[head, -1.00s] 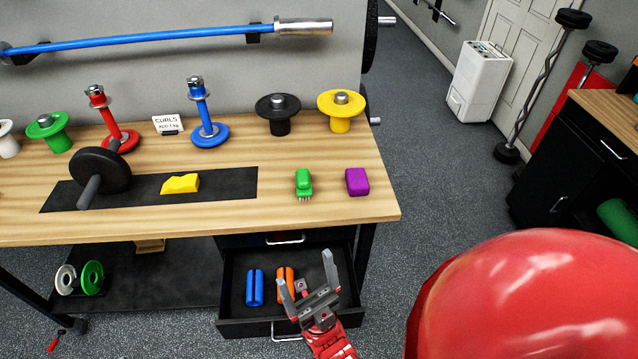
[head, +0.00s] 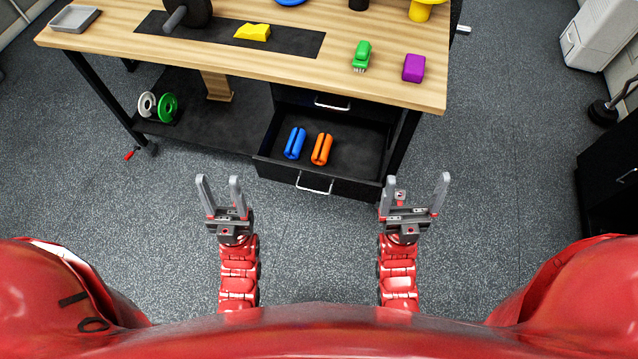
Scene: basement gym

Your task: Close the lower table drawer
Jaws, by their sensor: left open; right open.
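The lower table drawer (head: 352,184) is black and stands pulled out under the right part of the wooden table (head: 300,62). Its silver handle (head: 314,187) is on the front panel. A blue grip (head: 294,143) and an orange grip (head: 321,149) lie inside it. The upper drawer (head: 290,95) above it is shut. My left gripper (head: 220,188) is open and empty, in front of and left of the drawer front. My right gripper (head: 414,187) is open and empty, just right of the drawer's front right corner. Neither visibly holds the drawer.
On the table lie a yellow block (head: 253,32), a green brush (head: 362,56) and a purple block (head: 414,68). White and green plates (head: 166,107) stand on the lower shelf at left. A black cabinet (head: 612,170) is at right. The floor before the drawer is clear.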

